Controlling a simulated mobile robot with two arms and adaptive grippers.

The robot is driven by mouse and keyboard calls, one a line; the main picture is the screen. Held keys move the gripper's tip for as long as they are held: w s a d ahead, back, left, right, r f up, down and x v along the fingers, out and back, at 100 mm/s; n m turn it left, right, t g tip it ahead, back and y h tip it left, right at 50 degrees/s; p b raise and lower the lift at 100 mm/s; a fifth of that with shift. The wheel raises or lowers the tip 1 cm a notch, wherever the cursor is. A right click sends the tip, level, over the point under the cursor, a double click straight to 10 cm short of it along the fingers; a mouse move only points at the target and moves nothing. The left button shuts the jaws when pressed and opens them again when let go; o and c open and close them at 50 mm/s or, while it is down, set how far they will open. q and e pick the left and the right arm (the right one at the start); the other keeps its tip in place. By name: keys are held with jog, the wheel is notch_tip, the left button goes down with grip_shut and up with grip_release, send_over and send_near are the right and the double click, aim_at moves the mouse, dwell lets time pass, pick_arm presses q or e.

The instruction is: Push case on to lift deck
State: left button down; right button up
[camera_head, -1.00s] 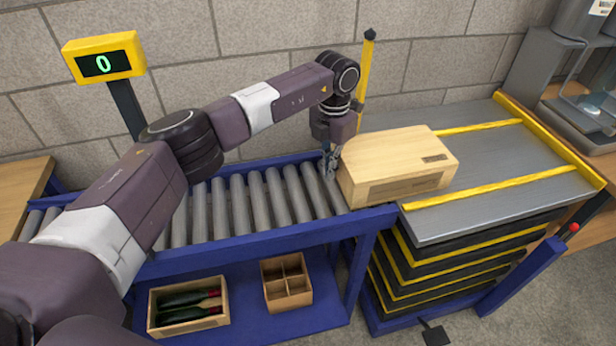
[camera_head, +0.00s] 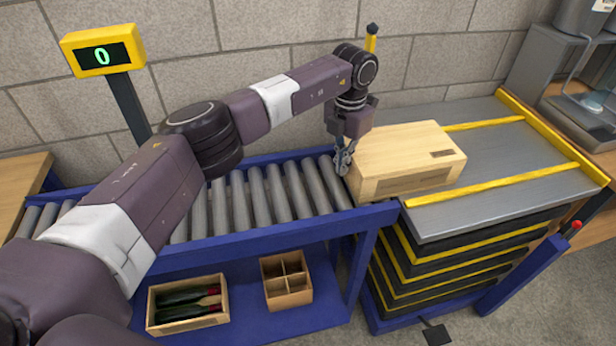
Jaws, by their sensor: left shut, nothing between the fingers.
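The wooden case (camera_head: 408,160) lies flat across the right end of the roller conveyor (camera_head: 262,196) and the left part of the grey lift deck (camera_head: 500,172). Most of it appears to be over the deck, with its left end close to the last rollers. My left gripper (camera_head: 343,163) is shut and empty, pointing down at the case's left end. Its fingers are at or very near that end; whether they touch I cannot tell. My right gripper does not show.
Yellow strips run along the deck, and a yellow stop edge (camera_head: 553,137) bounds its right side. A yellow post with a dark cap (camera_head: 371,42) stands behind the case. Below the conveyor are a crate of bottles (camera_head: 187,322) and a divided box (camera_head: 287,291). A display reads 0 (camera_head: 103,55).

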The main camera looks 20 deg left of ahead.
aim_at(361, 156)
pick_arm(q)
jog(key=shift+w+d+f+b, duration=0.1)
jog(key=shift+w+d+b, duration=0.25)
jog(key=shift+d, duration=0.2)
jog(key=shift+w+d+b, duration=0.2)
jog(key=shift+d+b, duration=0.1)
jog(key=shift+d, duration=0.2)
jog(key=shift+w+d+b, duration=0.5)
jog(key=shift+d+b, duration=0.2)
jog(key=shift+d, duration=0.2)
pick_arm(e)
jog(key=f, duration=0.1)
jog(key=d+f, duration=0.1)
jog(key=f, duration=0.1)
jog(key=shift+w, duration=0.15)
